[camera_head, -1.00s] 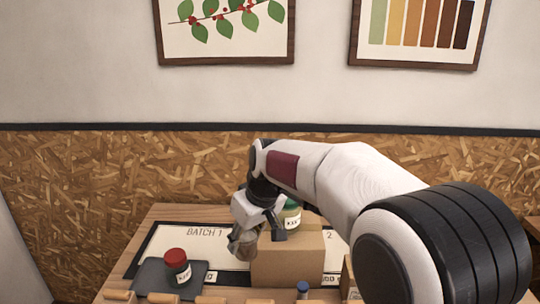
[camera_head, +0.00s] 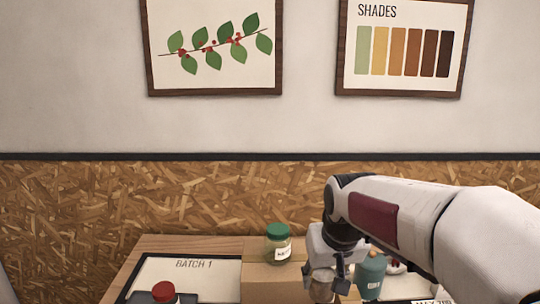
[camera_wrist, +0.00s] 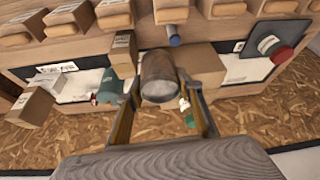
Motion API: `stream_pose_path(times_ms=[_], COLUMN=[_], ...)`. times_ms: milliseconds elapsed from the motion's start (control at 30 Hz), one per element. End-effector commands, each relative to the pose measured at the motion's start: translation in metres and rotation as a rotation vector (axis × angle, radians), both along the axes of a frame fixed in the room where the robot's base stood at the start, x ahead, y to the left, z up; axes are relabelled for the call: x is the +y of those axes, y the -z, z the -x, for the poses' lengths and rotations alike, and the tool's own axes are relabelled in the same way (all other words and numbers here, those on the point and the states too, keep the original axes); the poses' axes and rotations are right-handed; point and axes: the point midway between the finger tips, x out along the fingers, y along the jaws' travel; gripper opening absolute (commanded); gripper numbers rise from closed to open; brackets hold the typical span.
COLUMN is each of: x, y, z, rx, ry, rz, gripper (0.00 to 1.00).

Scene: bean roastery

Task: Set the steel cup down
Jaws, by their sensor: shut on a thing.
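The steel cup (camera_wrist: 162,72) is held between the two fingers of my gripper (camera_wrist: 160,92) in the wrist view. In the head view my gripper (camera_head: 324,278) points down with the cup (camera_head: 320,287) low between its fingers, to the right of the cardboard box. The cup looks grey-brown and dull. Whether its base touches anything cannot be told.
A teal cup (camera_head: 370,277) stands close right of my gripper. A green-lidded jar (camera_head: 278,243) is on the cardboard box (camera_head: 262,284) to the left. A red-lidded jar (camera_wrist: 275,48) is on a dark tray (camera_wrist: 243,40). Small cartons (camera_wrist: 32,108) stand beyond the teal cup.

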Motion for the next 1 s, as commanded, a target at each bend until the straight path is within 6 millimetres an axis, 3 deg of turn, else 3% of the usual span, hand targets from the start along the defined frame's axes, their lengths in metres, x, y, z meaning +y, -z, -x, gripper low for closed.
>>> stream_pose_path(times_ms=[100, 333, 1000], x=[-0.027, -0.055, -0.061], y=[-0.011, -0.026, -0.028], z=[0.007, 0.013, 0.013], rx=[-0.003, 0.000, 0.000], ry=[0.050, 0.105, 0.116], rz=[0.000, 0.000, 0.000], gripper=[0.13, 0.13, 0.13])
